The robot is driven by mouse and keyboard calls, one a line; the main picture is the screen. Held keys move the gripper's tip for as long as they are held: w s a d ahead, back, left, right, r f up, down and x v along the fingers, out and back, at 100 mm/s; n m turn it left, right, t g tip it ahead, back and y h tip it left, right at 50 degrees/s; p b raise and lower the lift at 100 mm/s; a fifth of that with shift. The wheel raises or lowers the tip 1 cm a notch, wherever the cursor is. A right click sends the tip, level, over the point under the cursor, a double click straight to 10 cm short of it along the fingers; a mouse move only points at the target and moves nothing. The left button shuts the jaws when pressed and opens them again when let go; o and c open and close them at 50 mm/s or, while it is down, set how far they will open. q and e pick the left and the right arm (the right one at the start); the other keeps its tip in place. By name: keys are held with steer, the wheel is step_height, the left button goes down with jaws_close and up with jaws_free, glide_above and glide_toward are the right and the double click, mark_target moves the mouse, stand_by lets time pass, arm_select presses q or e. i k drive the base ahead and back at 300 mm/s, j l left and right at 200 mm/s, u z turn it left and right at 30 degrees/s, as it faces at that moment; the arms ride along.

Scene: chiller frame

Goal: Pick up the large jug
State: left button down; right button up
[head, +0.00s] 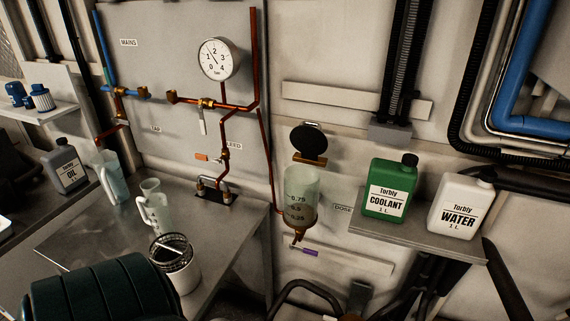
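Two translucent jugs with handles are on the metal worktop (85,243) at the left. The jug farther left (113,178), bluish and standing below the copper tap pipe, looks like the larger one. The smaller-looking jug (157,214) stands nearer, to its right, with its handle toward the left. Neither of my grippers can be made out in the head view.
A grey oil bottle (69,168) stands left of the larger jug. A white container with a dark mesh basket (175,254) is at the worktop's front. A dark green ribbed object (100,290) blocks the lower left. Coolant (389,188) and water (461,207) bottles stand on the right shelf.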

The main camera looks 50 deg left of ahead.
mark_target(106, 164)
steer(key=k+l+u, duration=0.1)
steer(key=u, duration=2.55)
